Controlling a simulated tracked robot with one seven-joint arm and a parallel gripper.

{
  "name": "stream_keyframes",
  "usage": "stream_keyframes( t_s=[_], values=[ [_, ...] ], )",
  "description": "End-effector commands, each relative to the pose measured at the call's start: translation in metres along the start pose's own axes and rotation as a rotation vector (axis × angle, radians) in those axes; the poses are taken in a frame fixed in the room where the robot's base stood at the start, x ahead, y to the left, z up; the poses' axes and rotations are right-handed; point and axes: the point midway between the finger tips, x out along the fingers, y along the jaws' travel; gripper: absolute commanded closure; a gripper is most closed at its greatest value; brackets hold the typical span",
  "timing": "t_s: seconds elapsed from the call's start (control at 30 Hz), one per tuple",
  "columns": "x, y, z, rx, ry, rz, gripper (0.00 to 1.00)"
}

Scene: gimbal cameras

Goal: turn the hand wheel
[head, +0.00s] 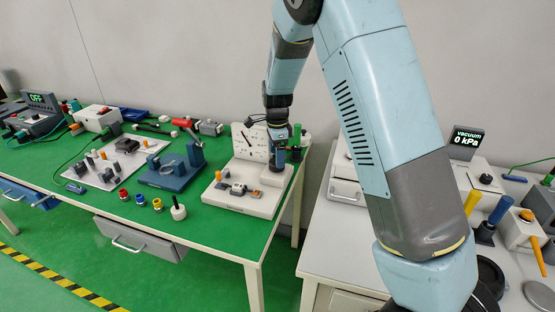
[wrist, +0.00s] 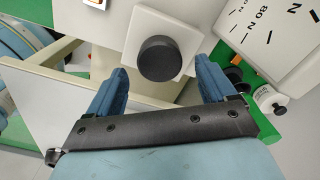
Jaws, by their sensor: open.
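A dark round knob, which looks like the hand wheel (wrist: 157,58), sits on a pale square block (wrist: 185,30) in the wrist view. My gripper (wrist: 160,68) is open. Its two blue fingers are on either side of the knob in the picture, with a gap on both sides. I cannot tell the height between fingertips and knob. In the head view my gripper (head: 278,160) points down over the right end of a white base plate (head: 225,199) and hides the knob.
A white dial board (head: 250,142) stands upright behind the base plate; its face also shows in the wrist view (wrist: 270,40). Small blocks (head: 238,188) lie left of the gripper. A blue vise-like device (head: 172,172) is farther left on the green table. Green cylinders stand behind the gripper.

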Motion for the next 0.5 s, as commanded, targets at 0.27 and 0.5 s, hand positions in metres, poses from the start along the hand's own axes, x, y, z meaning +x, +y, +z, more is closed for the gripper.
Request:
stream_keyframes(
  t_s=[0.27, 0.5],
  values=[
    [0.022, 0.000, 0.000, 0.000, 0.000, 0.001, 0.16],
    [0.024, 0.000, 0.001, 0.000, 0.000, 0.000, 0.16]
  ],
)
